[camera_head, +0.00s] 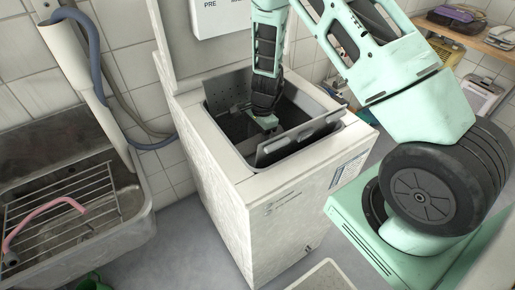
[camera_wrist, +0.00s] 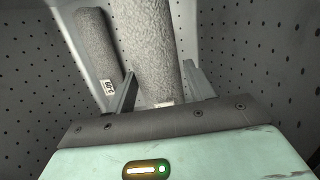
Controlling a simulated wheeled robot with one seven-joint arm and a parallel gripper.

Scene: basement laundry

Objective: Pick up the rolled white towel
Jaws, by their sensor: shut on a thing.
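My gripper (camera_wrist: 160,90) is down inside the open drum of a top-loading washing machine (camera_head: 262,215), and its two fingers are shut on a rolled pale towel (camera_wrist: 152,45), one finger on each side. The roll looks white to light grey with a rough weave and runs away from the gripper. A second, greyer roll (camera_wrist: 97,50) with a small printed tag lies to its left, outside the fingers. In the head view my gripper (camera_head: 263,122) shows at the drum opening, and neither roll can be made out there.
Perforated drum walls (camera_wrist: 245,65) stand close on both sides. An open drum flap (camera_head: 300,138) stands up at the near side of the opening. A metal sink (camera_head: 140,222) with a wire rack and pink hose is at left. A shelf (camera_head: 480,42) holds items at upper right.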

